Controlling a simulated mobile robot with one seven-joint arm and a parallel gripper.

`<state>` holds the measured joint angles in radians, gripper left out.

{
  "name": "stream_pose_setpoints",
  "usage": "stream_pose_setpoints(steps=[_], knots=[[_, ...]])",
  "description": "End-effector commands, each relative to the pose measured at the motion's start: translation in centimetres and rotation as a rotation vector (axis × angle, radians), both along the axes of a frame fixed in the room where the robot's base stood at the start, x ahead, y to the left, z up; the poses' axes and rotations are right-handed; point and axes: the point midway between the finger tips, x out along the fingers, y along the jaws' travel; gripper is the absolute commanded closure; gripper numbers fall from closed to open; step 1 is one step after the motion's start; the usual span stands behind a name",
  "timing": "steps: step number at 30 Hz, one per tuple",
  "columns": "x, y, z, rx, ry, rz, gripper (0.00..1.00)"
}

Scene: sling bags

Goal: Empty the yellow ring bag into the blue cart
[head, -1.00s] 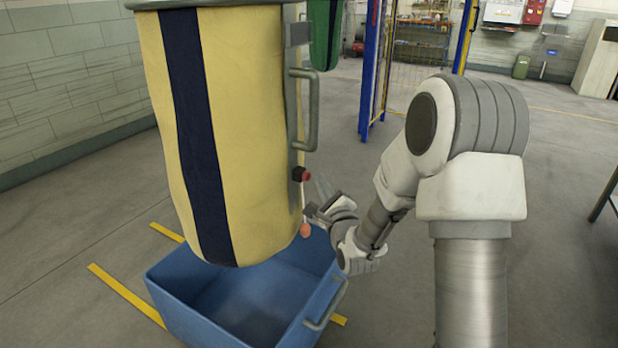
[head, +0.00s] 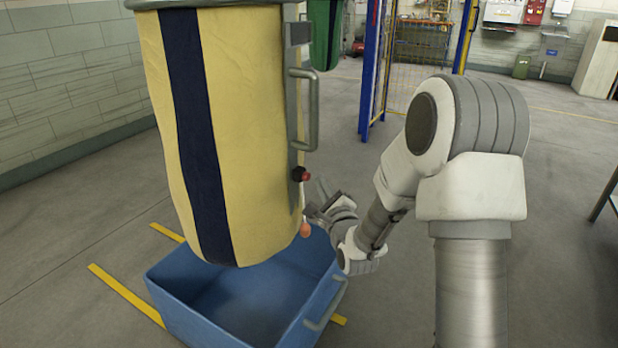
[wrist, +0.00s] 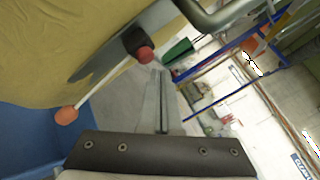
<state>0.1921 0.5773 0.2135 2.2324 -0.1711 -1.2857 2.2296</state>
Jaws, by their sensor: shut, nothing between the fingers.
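The yellow ring bag (head: 240,120), with a dark navy stripe, hangs upright over the blue cart (head: 170,305). Its grey side strip carries a handle (head: 312,110), a red knob (head: 301,174) on a black block, and an orange ball (head: 305,230) below. In the wrist view, a pale cord (wrist: 105,85) runs from the black block beside the red knob (wrist: 145,55) to the orange ball (wrist: 67,115). My gripper (wrist: 158,75) is shut and empty, beside the knob and apart from the ball. The visible inside of the cart looks empty; the bag hides part of it.
Yellow floor lines (head: 125,295) run beside the cart. A green bag (head: 325,40) hangs behind the yellow one. A blue-framed mesh fence (head: 372,75) stands farther back. A dark table edge (head: 605,195) is at the far right. The floor between is clear.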

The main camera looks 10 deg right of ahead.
Motion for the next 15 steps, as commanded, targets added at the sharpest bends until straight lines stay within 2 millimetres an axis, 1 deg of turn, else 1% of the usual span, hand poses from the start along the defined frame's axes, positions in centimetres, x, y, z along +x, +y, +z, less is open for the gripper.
stream_pose_setpoints(steps=[6, 15], knots=[[0.05, 0.07, -0.04, 0.000, 0.000, 0.000, 1.00], [0.51, 0.71, -0.02, 0.000, -0.001, 0.001, 1.00]])
